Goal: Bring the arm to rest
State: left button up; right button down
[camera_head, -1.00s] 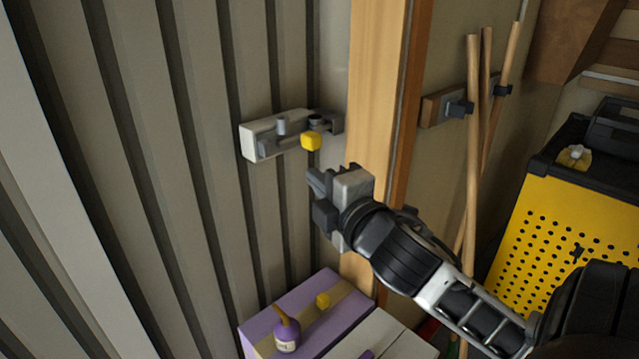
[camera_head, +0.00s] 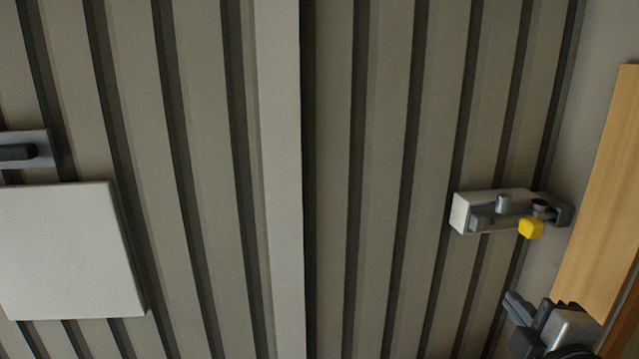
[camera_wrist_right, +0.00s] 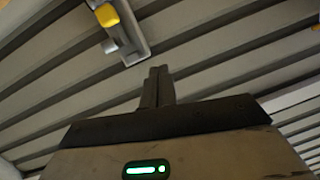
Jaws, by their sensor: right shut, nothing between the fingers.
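My right gripper (camera_head: 514,308) is at the lower right of the head view, cut off by the bottom edge. Its fingers are shut with nothing between them, as the right wrist view (camera_wrist_right: 158,76) also shows. It is just below a door latch (camera_head: 492,212) with a grey body and a yellow knob (camera_head: 531,228), apart from it. In the right wrist view the latch (camera_wrist_right: 122,30) and its yellow knob (camera_wrist_right: 107,15) are beyond the fingertips at the upper left. My left gripper is not in view.
A ribbed grey metal door or wall (camera_head: 390,120) fills most of the head view, with a pale vertical strip (camera_head: 275,150) in the middle. A wooden post (camera_head: 607,190) stands at the right, close to my right gripper. A white square panel (camera_head: 68,250) and a dark handle (camera_head: 18,152) are at the left.

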jog(key=s+a+f+m+g+y, duration=0.2)
jog(key=s+a+f+m, duration=0.2)
jog(key=f, duration=0.4)
jog(key=s+a+f+m+g+y, duration=0.2)
jog(key=s+a+f+m, duration=0.2)
jog(key=a+f, duration=0.3)
jog(key=s+a+f+m+g+y, duration=0.1)
jog(key=s+a+f+m+g, duration=0.1)
jog(key=a+f, duration=0.4)
notch_tip(320, 180, down, 5)
jog(key=shift+s+a+f+m+y, duration=0.15)
jog(key=shift+s+a+m+y, duration=0.2)
jog(key=shift+s+m, duration=0.65)
jog(key=shift+d, duration=0.15)
